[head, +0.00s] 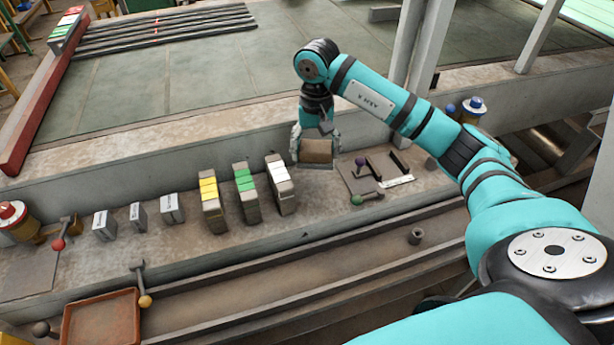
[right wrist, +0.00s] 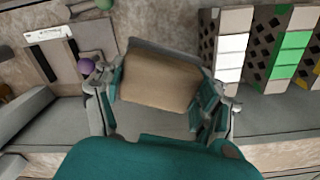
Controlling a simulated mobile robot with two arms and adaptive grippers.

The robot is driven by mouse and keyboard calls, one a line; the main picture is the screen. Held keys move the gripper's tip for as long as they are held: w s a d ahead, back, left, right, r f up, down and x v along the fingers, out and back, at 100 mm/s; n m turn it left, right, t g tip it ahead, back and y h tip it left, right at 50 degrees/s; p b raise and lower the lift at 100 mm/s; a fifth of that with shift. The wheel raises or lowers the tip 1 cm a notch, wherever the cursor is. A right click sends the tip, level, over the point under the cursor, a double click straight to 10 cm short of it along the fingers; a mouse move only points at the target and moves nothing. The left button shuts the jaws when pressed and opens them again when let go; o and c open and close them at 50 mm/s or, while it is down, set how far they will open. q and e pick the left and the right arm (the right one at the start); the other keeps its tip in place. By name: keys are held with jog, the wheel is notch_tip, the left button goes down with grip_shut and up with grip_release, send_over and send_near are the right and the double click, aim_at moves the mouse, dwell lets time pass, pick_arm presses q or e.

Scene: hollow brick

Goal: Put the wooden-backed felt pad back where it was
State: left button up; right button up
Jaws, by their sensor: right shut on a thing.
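The wooden-backed felt pad (head: 317,151) is a brown block with a greyish edge beneath it. My right gripper (head: 316,158) is shut on it, with one finger at each side. In the right wrist view the pad's tan wooden back (right wrist: 158,82) faces the camera between the fingers (right wrist: 160,90). The pad is over the ledge, between the white-marked brick stack (head: 281,184) and a grey plate (head: 358,180) with dark slots. I cannot tell whether the pad touches the ledge. My left gripper is not in view.
Green-marked (head: 246,193) and yellow-marked (head: 211,203) stacks stand left of the white one, then several small grey blocks (head: 172,208). Purple-knobbed (head: 360,162) and green-knobbed (head: 358,199) levers are on the plate. A wall (head: 150,160) rises behind the ledge.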

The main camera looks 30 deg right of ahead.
jog(key=p, duration=0.2)
send_over(315, 188)
jog(key=f, duration=0.5)
jog(key=shift+s, duration=0.2)
jog(key=shift+f, duration=0.3)
notch_tip(315, 188, down, 3)
jog(key=shift+w+f+p, duration=0.1)
jog(key=shift+w+p, duration=0.05)
jog(key=shift+p, duration=0.3)
jog(key=shift+f, duration=0.55)
jog(key=o, duration=0.8)
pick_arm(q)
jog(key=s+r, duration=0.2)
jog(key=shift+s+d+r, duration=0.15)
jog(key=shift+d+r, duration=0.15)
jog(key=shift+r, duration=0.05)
pick_arm(e)
jog(key=shift+o, duration=0.3)
